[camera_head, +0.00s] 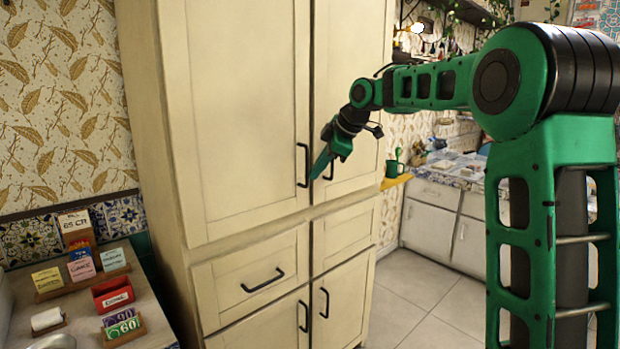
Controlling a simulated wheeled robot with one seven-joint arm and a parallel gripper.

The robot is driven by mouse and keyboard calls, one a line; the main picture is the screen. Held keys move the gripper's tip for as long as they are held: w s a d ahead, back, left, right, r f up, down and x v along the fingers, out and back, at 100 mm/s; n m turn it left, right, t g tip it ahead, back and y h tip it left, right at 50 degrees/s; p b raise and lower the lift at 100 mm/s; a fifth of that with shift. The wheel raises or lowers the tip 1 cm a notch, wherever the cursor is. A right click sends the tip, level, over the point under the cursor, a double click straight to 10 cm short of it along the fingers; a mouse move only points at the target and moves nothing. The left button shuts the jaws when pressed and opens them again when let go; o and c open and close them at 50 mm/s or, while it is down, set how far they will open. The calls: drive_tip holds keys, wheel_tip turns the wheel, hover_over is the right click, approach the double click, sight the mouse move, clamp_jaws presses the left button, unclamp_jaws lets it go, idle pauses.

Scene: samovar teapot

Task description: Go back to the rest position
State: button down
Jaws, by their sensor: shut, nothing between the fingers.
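My gripper (323,164) is in the middle of the head view, at the end of my green arm. It points down and to the left, in front of the tall cream cabinet (240,120). Its green fingers look closed and hold nothing. The fingertips appear close to the black upper door handles (303,165); I cannot tell whether they touch. The second upper handle is partly hidden behind the gripper. The upper and lower cabinet doors and the drawers (255,275) are shut.
At the lower left is a counter (165,320) with small labelled boxes and cards, including a red box (112,293). Tiled floor (405,290) is clear at the right, before a far kitchen counter (440,180).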

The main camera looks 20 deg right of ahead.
drive_tip(key=v, duration=0.7)
drive_tip(key=s+d+f+m+g+h, duration=0.1)
drive_tip(key=s+f+m, duration=0.6)
drive_tip(key=s, duration=0.8)
drive_tip(key=s+d+f+m+g+h, duration=0.1)
drive_tip(key=s+d+f+m+g, duration=0.2)
drive_tip(key=s+d+f+m, duration=0.3)
drive_tip(key=s+d+f+m+g+h, duration=0.1)
drive_tip(key=s+d+f+m, duration=0.3)
drive_tip(key=s, duration=2.1)
wheel_tip(320, 180, down, 9)
drive_tip(key=m+g, duration=0.1)
drive_tip(key=m, duration=0.3)
drive_tip(key=shift+m+h, duration=0.3)
drive_tip(key=shift+d+r, duration=0.1)
